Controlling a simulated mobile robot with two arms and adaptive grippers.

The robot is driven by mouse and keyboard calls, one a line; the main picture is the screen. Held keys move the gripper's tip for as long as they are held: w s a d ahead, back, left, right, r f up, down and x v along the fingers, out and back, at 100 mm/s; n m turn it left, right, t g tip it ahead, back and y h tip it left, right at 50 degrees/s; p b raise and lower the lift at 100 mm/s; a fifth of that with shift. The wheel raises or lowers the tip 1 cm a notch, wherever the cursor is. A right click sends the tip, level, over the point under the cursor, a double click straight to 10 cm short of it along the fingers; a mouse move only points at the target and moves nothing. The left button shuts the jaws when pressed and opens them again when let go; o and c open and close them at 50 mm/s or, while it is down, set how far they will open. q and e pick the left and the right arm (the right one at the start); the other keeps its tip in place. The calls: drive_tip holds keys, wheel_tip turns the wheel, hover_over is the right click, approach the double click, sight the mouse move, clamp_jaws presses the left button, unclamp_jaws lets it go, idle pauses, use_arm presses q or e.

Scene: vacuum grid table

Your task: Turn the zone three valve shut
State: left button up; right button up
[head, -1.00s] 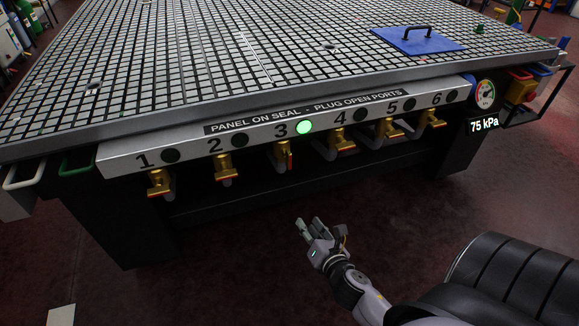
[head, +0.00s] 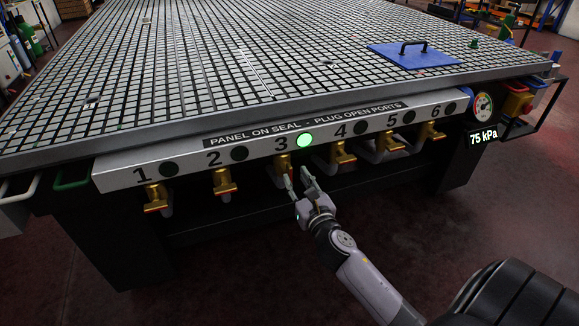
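The zone three valve (head: 282,161) is a brass valve under the number 3 on the silver front panel (head: 190,165). The green lamp (head: 305,140) beside the 3 is lit; the other lamps are dark. My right gripper (head: 297,177) is just below and in front of this valve, pointing up at it. Its two fingers are spread apart, with the left finger close to the valve's lower end. I cannot tell whether they touch. My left gripper is not in view.
Neighbouring brass valves two (head: 225,184) and four (head: 344,155) stand on either side. The gridded table (head: 250,97) overhangs the panel. A blue plate (head: 413,57) with a handle lies on top. A gauge display (head: 484,137) reads 75 kPa. Open floor lies below.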

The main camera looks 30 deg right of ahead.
sight(291, 169)
drive_tip(key=x, duration=0.4)
drive_tip(key=shift+w, duration=0.3)
drive_tip(key=shift+w+d, duration=0.2)
drive_tip(key=shift+w, duration=0.5)
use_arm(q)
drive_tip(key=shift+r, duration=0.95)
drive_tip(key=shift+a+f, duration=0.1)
use_arm(e)
clamp_jaws()
